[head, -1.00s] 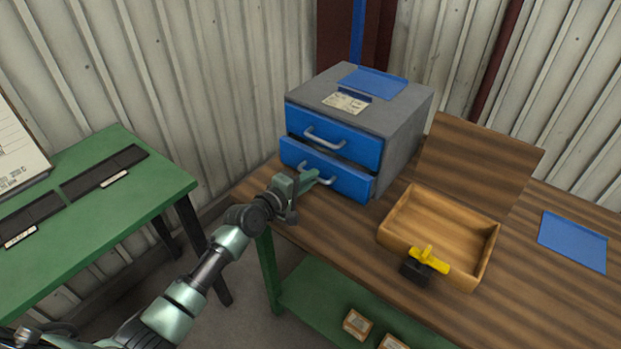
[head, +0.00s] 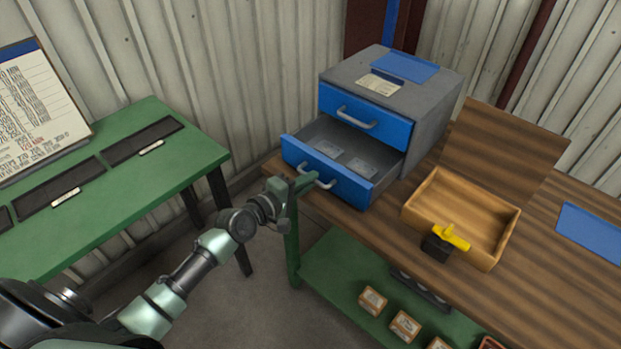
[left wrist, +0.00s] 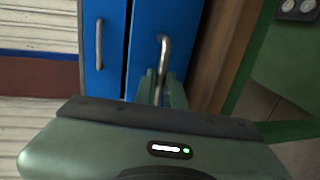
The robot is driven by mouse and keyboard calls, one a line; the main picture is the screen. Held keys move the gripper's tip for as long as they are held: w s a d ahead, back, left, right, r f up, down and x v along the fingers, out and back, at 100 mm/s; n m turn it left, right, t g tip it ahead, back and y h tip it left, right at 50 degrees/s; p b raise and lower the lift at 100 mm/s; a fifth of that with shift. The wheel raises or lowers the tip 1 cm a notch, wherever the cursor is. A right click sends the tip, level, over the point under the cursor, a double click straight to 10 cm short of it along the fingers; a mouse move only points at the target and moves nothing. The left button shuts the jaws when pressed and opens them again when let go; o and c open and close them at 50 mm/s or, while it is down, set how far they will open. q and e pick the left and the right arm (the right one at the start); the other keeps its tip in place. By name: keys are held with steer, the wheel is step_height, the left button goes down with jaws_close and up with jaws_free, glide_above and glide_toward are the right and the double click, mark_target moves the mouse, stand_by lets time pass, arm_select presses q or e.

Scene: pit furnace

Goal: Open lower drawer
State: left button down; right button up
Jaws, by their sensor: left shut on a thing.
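The grey cabinet (head: 434,107) with two blue drawers stands on the wooden bench. Its lower drawer (head: 345,187) is pulled out, and its inside shows with two pale flat items (head: 345,157) in it. The upper drawer (head: 366,116) is shut. My left gripper (head: 303,183) is shut on the lower drawer's handle (head: 325,184). In the left wrist view the fingers (left wrist: 160,88) close around the lower handle (left wrist: 164,48), with the upper handle (left wrist: 99,45) to its left. My right gripper is not in view.
An open wooden box (head: 480,252) and a black block with a yellow handle (head: 452,238) are right of the drawer. A green table (head: 120,195) stands at left. Small boxes (head: 404,325) sit on the green shelf below. Floor shows between the tables.

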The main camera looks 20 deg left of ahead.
arm_select(q)
steer(key=c, duration=1.5)
jaws_free()
steer(key=v, duration=0.7)
steer(key=shift+s+b, duration=0.35)
steer(key=shift+a, duration=0.1)
